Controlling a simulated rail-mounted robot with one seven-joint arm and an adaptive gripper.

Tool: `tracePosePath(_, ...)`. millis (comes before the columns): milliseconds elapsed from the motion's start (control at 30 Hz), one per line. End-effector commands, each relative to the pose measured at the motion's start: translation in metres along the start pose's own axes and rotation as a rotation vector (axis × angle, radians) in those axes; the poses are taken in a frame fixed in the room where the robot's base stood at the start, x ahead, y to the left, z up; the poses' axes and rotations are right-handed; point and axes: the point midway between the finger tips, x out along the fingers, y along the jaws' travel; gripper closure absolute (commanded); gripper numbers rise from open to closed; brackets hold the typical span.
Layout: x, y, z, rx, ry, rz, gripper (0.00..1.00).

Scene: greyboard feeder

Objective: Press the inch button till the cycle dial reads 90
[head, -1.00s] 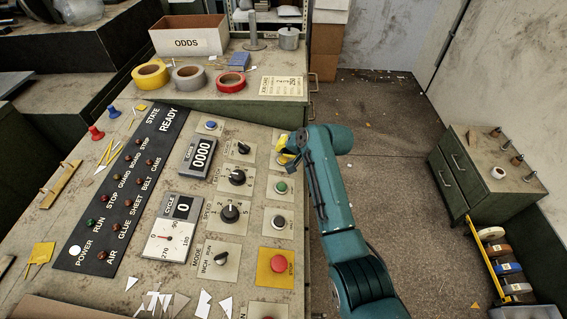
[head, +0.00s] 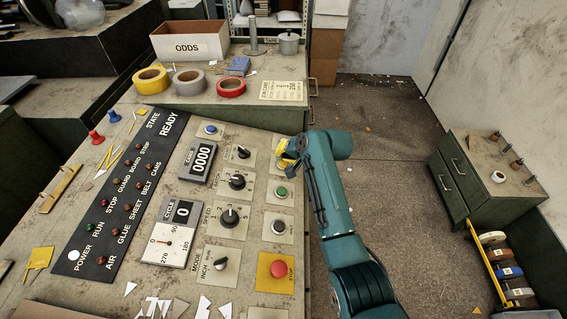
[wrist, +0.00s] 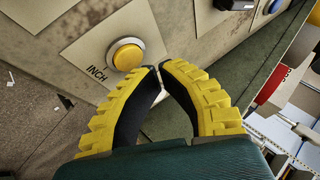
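The inch button (wrist: 126,54) is a round orange-yellow cap in a pale ring on a plate marked INCH, in the wrist view. My gripper (wrist: 158,66) has yellow ribbed fingers with dark pads; their tips meet with nothing between them. The tips appear just right of the button in that view, and the cap is uncovered; the depth gap cannot be told. In the head view my gripper (head: 287,155) is at the console's right edge, and the inch button is not visible. The cycle dial (head: 167,245) has its red needle toward 0, and the cycle window (head: 181,212) above it reads 0.
The console carries a red stop button (head: 279,269), a green button (head: 281,191), a mode switch (head: 220,264) and a speed knob (head: 229,218). The state display (head: 170,123) reads READY. Paper scraps lie at the front. Open floor is right of my arm.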

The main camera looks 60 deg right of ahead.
Motion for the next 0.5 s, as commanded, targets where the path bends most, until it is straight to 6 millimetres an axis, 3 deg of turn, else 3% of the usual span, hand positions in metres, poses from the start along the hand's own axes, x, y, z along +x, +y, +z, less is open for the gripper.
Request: tracePosePath(500, 0.0035, 0.0019, 0.0022, 0.0, -0.001, 0.0, 1.0)
